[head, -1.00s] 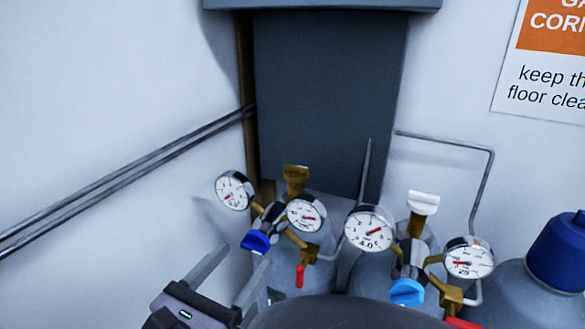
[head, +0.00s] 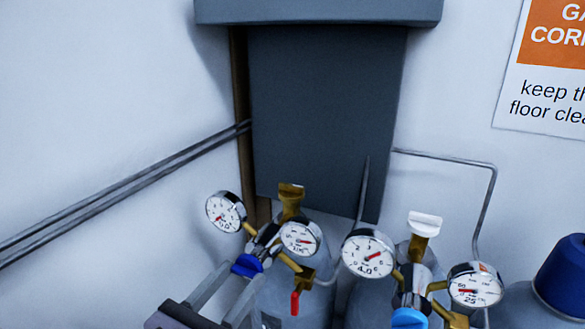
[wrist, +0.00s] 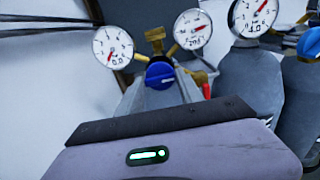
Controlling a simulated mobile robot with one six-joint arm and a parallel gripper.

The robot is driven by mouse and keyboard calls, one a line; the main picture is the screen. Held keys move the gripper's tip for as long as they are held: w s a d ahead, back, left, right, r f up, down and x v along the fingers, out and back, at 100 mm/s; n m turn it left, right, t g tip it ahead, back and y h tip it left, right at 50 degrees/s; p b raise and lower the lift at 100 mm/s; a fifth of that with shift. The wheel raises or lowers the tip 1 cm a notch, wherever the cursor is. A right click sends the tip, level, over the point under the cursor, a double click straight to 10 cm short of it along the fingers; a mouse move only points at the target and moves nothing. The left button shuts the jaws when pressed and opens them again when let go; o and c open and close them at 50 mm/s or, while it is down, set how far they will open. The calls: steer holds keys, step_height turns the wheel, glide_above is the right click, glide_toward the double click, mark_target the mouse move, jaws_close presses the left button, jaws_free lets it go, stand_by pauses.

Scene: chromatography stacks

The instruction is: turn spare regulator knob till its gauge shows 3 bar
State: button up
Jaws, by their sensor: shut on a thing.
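The left regulator has a dark blue knob (head: 247,265), which also shows in the wrist view (wrist: 160,75). Its left gauge (head: 226,211) reads 0.0, clearer in the wrist view (wrist: 113,48). Its right gauge (head: 300,239) has a needle pointing right; its digits are too small to read surely. My gripper (wrist: 162,84) is shut on the dark blue knob, its fingers reaching up to it from below; in the head view it enters at the bottom left (head: 240,275). The fingertips' contact is partly hidden.
A second regulator stands close on the right, with a light blue knob (head: 408,318), a gauge reading 4.0 (head: 368,254) and another gauge (head: 475,286). A red lever (head: 295,303) hangs beside the left regulator. Pipes (head: 120,195) run along the left wall; a blue-capped cylinder (head: 562,278) stands far right.

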steer(key=shift+m, duration=0.3)
steer(key=m, duration=0.4)
steer(key=shift+p, duration=0.4)
steer(key=m+b, duration=0.1)
steer(key=m, duration=0.3)
steer(key=shift+f+m, duration=0.1)
steer(key=shift+m, duration=0.2)
steer(key=m+b, duration=0.3)
steer(key=m, duration=0.2)
steer(key=shift+m+b, duration=1)
steer(key=shift+m, duration=0.9)
steer(key=o, duration=1.4)
steer(key=shift+w+d, duration=0.1)
